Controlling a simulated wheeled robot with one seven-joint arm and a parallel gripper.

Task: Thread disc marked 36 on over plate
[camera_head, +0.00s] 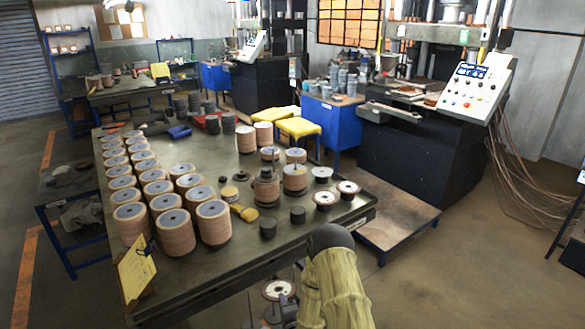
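A light-rimmed disc (278,290) with a dark centre shows at the bottom edge, beside the end of my arm. Part of my gripper (287,312) shows there, cut off by the frame, and I cannot tell whether it holds the disc. My sleeved forearm hides part of that area. On the table, a post carries brown discs under a dark plate (266,176). To its right, another post carries a disc stack (294,178) with a grey top. No number 36 can be read on any disc.
The long grey table (240,257) has rows of tall disc stacks (175,230) at left. Small dark cylinders (298,214), a yellow-handled tool (244,211) and white-rimmed discs (326,198) lie near the posts. The front table surface is clear. A press (430,130) stands behind at right.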

